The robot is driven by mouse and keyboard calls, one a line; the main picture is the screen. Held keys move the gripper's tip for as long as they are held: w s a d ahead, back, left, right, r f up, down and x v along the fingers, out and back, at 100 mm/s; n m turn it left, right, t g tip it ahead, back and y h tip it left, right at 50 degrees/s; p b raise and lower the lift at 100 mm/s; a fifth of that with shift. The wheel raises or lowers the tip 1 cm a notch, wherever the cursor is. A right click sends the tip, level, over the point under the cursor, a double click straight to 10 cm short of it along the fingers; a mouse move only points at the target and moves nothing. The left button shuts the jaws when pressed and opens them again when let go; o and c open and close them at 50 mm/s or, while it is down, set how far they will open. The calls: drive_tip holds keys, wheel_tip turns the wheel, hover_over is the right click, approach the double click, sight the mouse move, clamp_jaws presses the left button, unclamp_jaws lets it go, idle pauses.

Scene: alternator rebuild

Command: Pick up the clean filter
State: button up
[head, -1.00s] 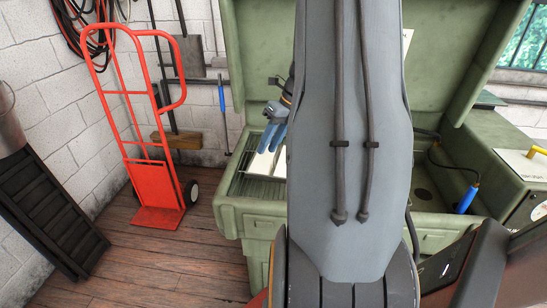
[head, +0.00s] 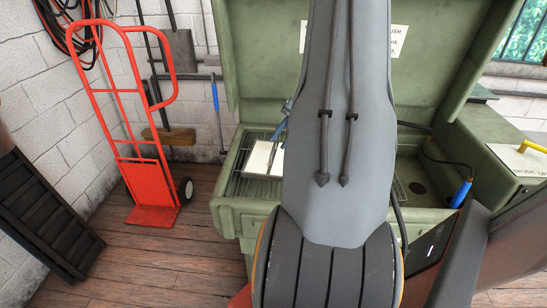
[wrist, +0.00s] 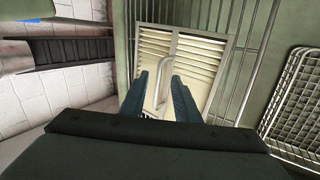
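The clean filter (wrist: 202,58) is a flat cream pleated panel with a pale frame and a bent wire handle (wrist: 170,62). It lies on the wire rack inside the green cabinet, and its pale left part (head: 262,158) shows in the head view, the rest hidden by my arm. My gripper (wrist: 160,78) is over the filter in the wrist view, with its two dark blue fingers apart and the handle in line with the gap between them. I cannot tell whether the fingertips are down at the handle's height. In the head view my arm hides most of the gripper.
The green cabinet (head: 240,215) has a raised lid behind the rack (wrist: 238,80). A wire basket (wrist: 292,110) sits right of the filter in the wrist view. A blue-handled tool (head: 461,193) is at the cabinet's right. A red hand truck (head: 150,185) stands left.

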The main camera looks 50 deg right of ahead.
drive_tip(key=shift+x, duration=1.25)
clamp_jaws()
idle(0.4)
